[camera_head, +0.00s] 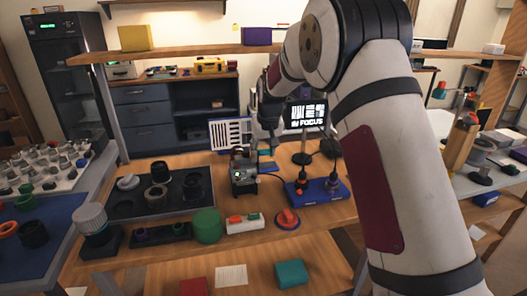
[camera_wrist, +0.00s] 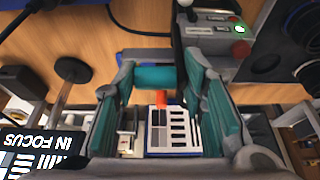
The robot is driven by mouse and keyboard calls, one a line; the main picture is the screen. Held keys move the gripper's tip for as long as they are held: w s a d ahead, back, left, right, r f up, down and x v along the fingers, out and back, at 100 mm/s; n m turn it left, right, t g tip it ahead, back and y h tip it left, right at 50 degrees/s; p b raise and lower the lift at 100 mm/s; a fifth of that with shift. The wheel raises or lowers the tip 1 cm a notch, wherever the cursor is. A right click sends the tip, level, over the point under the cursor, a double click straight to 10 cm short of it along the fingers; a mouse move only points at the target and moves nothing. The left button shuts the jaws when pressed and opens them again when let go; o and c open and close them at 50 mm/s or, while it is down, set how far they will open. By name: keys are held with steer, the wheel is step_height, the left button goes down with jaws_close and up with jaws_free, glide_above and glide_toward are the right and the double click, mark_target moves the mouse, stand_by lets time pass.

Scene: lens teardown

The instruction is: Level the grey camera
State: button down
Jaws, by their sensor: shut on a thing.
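A dark grey device with a small green light (camera_head: 243,168), which looks like the grey camera on its mount, stands mid-table in the head view. In the wrist view a grey housing with a green light and red button (camera_wrist: 214,32) shows at the top right. My gripper (camera_head: 267,140) is low, just right of and behind the device. In the wrist view my gripper's teal-padded fingers (camera_wrist: 168,95) stand on both sides of a teal bar (camera_wrist: 165,76) and are shut on it. How the bar joins the camera is hidden, and its tilt is unclear.
A striped chart (camera_head: 231,134) and a FOCUS screen (camera_head: 306,116) stand behind. A blue base with two knobs (camera_head: 318,192) is at the right.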

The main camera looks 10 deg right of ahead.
steer(key=shift+w+d+r, duration=0.3)
steer(key=shift+w+d, duration=0.1)
steer(key=shift+d, duration=0.15)
steer(key=c, duration=1.4)
jaws_free()
steer(key=shift+o, duration=1.2)
steer(key=shift+w+f, duration=0.1)
steer(key=shift+s+a+f, duration=0.1)
steer(key=shift+s+a, duration=0.1)
steer(key=shift+a, duration=0.05)
steer(key=v, duration=1.2)
steer(key=shift+s, duration=0.1)
